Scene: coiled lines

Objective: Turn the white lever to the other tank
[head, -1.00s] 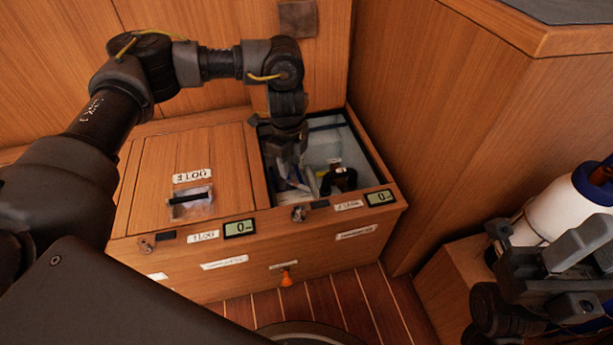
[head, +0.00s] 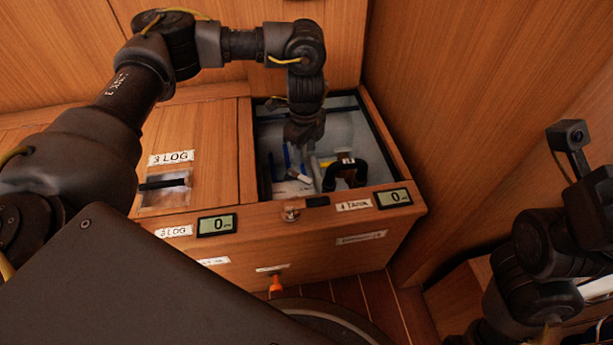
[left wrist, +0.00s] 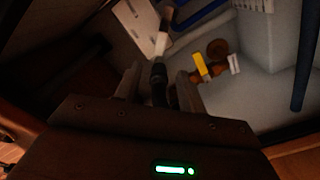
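My left gripper (head: 305,150) reaches down into the open compartment (head: 262,150) of the wooden locker. In the left wrist view its two fingers (left wrist: 160,88) stand apart, with a black pipe or hose (left wrist: 158,72) showing between them. A small white piece (left wrist: 161,45), which may be the white lever, shows just beyond the fingertips beside a white panel (left wrist: 135,25). In the head view a white piece (head: 300,175) shows just below the gripper. I cannot tell whether the fingers touch it. My right gripper is out of view; only part of that arm shows.
A "4 TANK" label (head: 354,205) and a display reading 0 (head: 393,198) are on the front rim. A black curved handle or pipe (head: 346,172) stands inside. A closed lid marked "3 LOG" (head: 200,125) is at left. The wrist view shows a yellow tag (left wrist: 200,66).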

